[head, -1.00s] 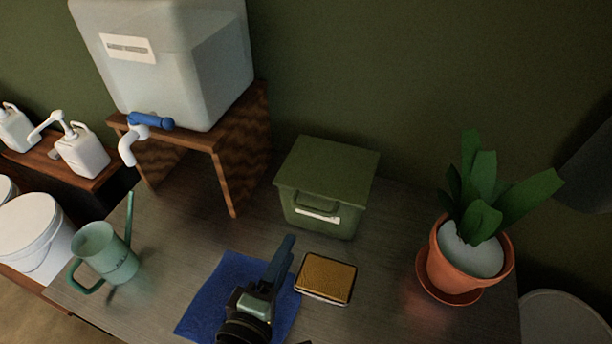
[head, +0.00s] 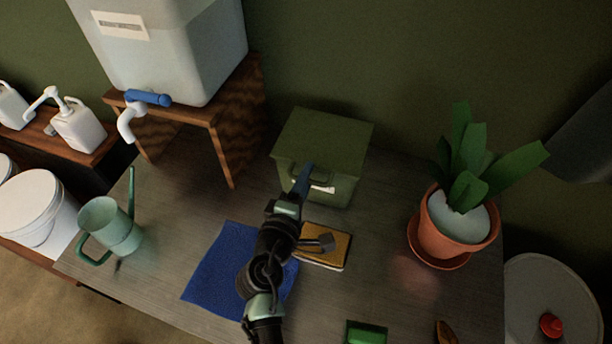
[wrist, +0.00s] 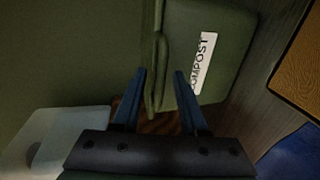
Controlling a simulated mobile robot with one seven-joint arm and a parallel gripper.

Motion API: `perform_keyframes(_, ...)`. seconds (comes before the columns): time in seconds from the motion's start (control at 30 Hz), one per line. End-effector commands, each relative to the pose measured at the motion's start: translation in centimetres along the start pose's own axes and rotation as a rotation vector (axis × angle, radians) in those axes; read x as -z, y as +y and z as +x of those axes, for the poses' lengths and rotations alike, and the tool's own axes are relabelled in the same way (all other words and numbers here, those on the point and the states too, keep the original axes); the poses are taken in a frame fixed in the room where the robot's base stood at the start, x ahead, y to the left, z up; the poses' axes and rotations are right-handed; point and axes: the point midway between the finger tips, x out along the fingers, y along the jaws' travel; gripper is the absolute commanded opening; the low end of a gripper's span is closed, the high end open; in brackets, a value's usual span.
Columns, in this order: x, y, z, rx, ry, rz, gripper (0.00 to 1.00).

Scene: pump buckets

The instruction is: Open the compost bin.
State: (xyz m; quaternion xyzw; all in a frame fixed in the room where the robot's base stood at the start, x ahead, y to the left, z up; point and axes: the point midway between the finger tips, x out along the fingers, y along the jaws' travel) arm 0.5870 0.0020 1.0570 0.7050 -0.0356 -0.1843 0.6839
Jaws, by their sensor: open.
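The compost bin (head: 330,140) is a green box with a flat lid, standing at the back of the grey table. Its lid looks shut. A handle (wrist: 163,60) runs along its front near the lid edge, and a white label (wrist: 202,62) reading COMPOST is on the front face. My gripper (head: 308,172) is in front of the bin, at the handle. In the wrist view my gripper (wrist: 160,75) has its two blue fingers apart, with the handle and lid edge between their tips. I cannot tell whether they touch the handle.
A brown sponge-like block (head: 330,250) and a blue cloth (head: 215,270) lie in front of the bin. A potted plant (head: 450,230) stands right, a watering can (head: 110,228) left. A water tank on a wooden stand (head: 240,120) is close to the bin's left.

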Motion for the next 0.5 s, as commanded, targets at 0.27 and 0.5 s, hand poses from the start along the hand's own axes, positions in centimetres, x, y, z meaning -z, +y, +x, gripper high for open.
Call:
perform_keyframes(0.27, -0.01, -0.03, 0.30, 0.000, 0.000, 0.000, 0.43)
perform_keyframes(0.5, 0.00, -0.02, 0.27, 0.000, 0.000, 0.000, 0.10)
